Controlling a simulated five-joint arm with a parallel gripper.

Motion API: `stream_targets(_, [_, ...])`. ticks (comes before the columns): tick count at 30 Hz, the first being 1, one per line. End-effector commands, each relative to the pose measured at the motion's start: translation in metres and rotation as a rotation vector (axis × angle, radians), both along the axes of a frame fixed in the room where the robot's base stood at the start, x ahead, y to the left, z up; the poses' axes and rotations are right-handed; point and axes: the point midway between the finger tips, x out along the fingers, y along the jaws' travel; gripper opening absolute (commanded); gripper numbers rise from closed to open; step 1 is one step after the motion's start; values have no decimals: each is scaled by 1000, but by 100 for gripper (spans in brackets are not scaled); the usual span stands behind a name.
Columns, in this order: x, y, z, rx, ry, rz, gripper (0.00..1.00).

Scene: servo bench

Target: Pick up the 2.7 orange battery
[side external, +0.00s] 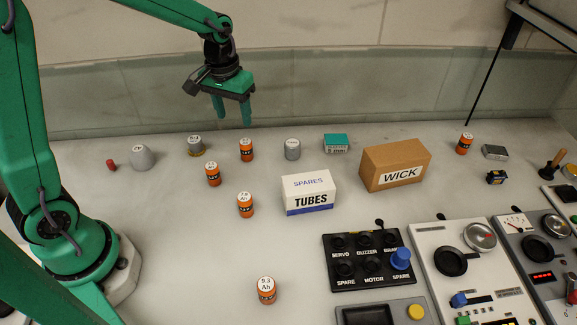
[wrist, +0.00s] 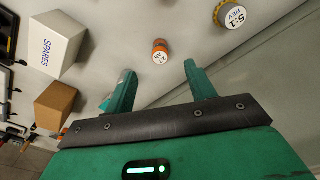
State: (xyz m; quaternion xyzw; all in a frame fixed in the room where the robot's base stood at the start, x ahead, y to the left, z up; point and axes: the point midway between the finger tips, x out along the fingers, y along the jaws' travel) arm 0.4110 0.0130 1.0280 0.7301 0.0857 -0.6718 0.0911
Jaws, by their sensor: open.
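In the wrist view a small orange battery (wrist: 160,50) with a white top stands ahead of and between the finger lines; its number is too small to read surely. It appears to be the orange battery (side external: 246,151) at the back centre of the side view. My gripper (side external: 232,117) is open and empty, raised above the bench behind and slightly left of that battery. In the wrist view my gripper (wrist: 156,78) has its two green fingers wide apart, touching nothing. Other orange batteries stand at centre left (side external: 213,175), centre (side external: 245,207) and front (side external: 266,292), the last marked 9.3 Ah.
A silver-gold 5:1 REV part (side external: 195,147) and a grey cylinder (side external: 292,151) flank the back battery. A white SPARES TUBES box (side external: 309,192) and brown WICK box (side external: 395,165) stand to the right. Another orange battery (side external: 464,144) is far right. Control panels (side external: 368,260) fill the front right.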

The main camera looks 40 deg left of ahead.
Motion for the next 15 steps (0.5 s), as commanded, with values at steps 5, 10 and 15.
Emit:
stream_targets(5, [18,3,-32,-3,51,31,55])
stream_targets(10, [26,4,-49,-4,77,49,55])
stream_targets(15, [28,4,-54,-5,83,53,55])
